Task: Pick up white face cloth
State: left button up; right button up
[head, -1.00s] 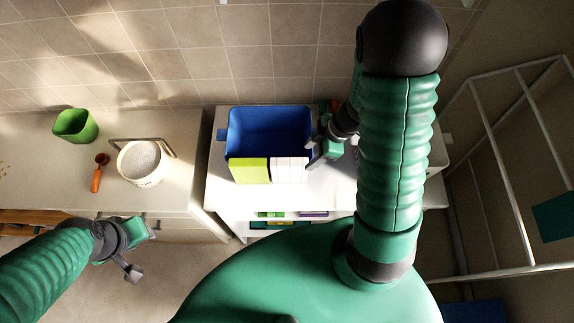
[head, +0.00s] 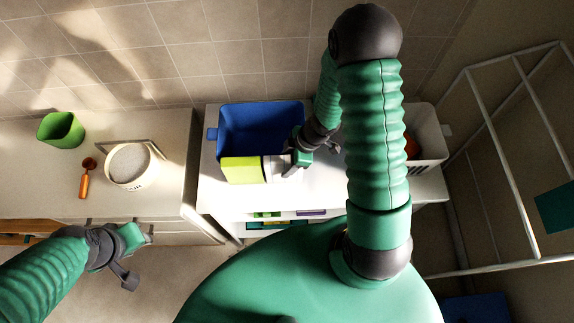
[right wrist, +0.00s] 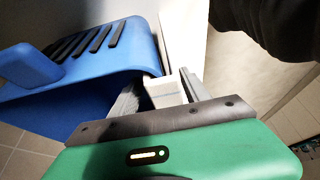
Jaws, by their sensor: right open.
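The white face cloth, a folded white block, stands at the front of the blue bin (head: 262,128), right of a lime-green block (head: 243,170). In the head view my right gripper covers much of it. In the right wrist view the white cloth (right wrist: 165,93) shows between the two grey fingers. My right gripper (head: 284,166) is open, with its fingers on either side of the cloth; it also shows in the right wrist view (right wrist: 160,95). Contact cannot be told. My left gripper (head: 140,260) is open and empty, low at the left, away from the cloth.
A white basket (head: 428,145) with something orange-red stands at the right of the white cupboard top. On the left counter are a green container (head: 61,130), a white pot (head: 131,166) and an orange-handled tool (head: 85,178). A white rack (head: 500,140) stands at the far right.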

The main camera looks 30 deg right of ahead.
jog(key=shift+w+a, duration=0.1)
jog(key=shift+a, duration=0.95)
jog(key=shift+d+f, duration=0.1)
jog(key=shift+d, duration=0.3)
jog(key=shift+c, duration=1.2)
jog(key=shift+d, duration=0.35)
jog(key=c, duration=0.5)
jog(key=shift+c, duration=1.1)
grip_shut()
pick_arm(q)
jog(key=shift+a+f, duration=0.15)
jog(key=shift+a, duration=0.8)
pick_arm(e)
jog(key=shift+a, duration=0.5)
